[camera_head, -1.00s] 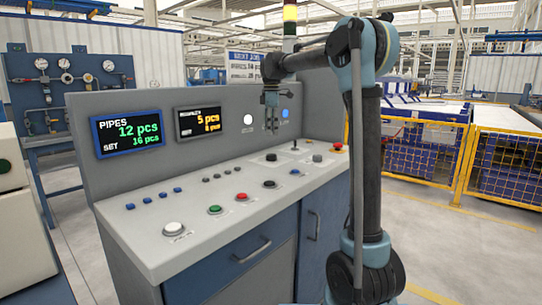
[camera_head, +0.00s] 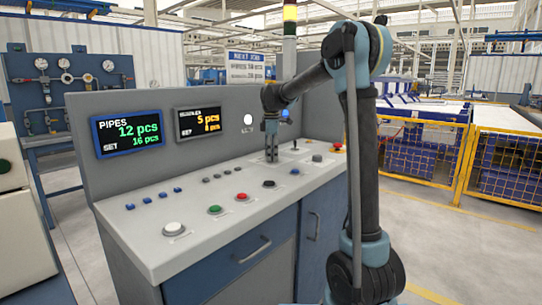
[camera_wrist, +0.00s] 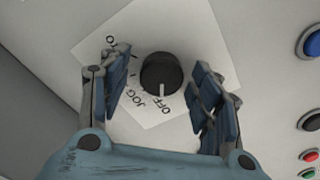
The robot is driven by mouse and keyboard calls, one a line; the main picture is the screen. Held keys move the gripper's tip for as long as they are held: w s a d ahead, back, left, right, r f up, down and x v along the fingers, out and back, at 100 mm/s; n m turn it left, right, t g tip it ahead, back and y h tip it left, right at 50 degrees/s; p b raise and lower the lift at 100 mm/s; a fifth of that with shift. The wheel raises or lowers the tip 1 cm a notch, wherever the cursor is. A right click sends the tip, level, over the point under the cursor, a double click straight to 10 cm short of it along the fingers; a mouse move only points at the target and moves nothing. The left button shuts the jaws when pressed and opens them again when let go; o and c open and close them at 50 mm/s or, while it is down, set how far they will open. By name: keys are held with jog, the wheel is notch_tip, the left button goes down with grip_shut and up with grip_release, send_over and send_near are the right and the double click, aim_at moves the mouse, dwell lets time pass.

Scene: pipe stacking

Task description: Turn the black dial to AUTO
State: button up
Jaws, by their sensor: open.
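The black dial (camera_wrist: 161,73) stands on a pale label plate (camera_wrist: 195,35) in the wrist view. Its white mark points down in the picture, at the OFF lettering. JOG is printed to the left of OFF, and part of another word shows at the upper left, partly covered by a finger. My gripper (camera_wrist: 160,66) is open, with one blue finger on each side of the dial and gaps showing between. In the head view my gripper (camera_head: 271,156) hangs low over the console's far part and hides the dial there. How high the fingertips are is unclear.
The grey console (camera_head: 150,215) carries a red emergency button (camera_head: 338,147), a black knob (camera_head: 317,158) and a small lever (camera_head: 294,146) near my gripper. Several coloured buttons line its front. The upright panel (camera_head: 240,100) with two screens stands behind.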

jog(key=shift+a, duration=0.1)
jog(key=c, duration=1.1)
